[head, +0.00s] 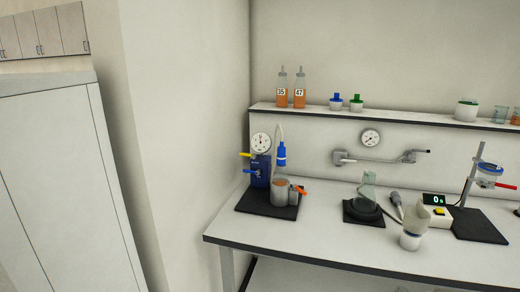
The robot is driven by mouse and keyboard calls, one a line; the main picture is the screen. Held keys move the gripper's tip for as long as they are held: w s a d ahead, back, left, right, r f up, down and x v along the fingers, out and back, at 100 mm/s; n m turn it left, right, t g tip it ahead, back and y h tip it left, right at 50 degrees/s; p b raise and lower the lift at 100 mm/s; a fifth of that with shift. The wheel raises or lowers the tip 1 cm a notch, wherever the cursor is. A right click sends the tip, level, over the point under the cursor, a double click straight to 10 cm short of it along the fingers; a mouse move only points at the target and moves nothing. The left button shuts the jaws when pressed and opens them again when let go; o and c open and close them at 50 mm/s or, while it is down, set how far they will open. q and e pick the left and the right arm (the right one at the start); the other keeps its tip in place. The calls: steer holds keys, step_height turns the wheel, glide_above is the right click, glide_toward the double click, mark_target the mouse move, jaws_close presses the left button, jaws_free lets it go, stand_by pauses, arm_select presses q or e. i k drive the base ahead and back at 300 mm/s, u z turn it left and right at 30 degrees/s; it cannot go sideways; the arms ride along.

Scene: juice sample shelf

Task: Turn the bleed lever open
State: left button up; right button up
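A blue unit (258,172) with a round white gauge (261,143) on top stands on a black mat (254,208) at the left of the bench. A yellow lever (245,154) and a blue lever (250,171) stick out from its left side. A clear flask (280,194) with a blue fitting (281,154) and a tube above it stands beside the unit. An orange lever (300,189) sits at the flask's right. I cannot tell which lever is the bleed lever, or its exact setting. Neither of my grippers is in view.
Bottles 35 (282,93) and 47 (299,94) stand on the shelf (400,118). A glass vessel (368,192), a white cup (411,238), a display box (438,211) and a stand (471,176) are to the right. The bench front left (250,232) is clear.

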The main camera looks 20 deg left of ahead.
mark_target(247, 155)
steer(key=u, duration=0.6)
steer(key=i, duration=0.95)
steer(key=z, duration=0.1)
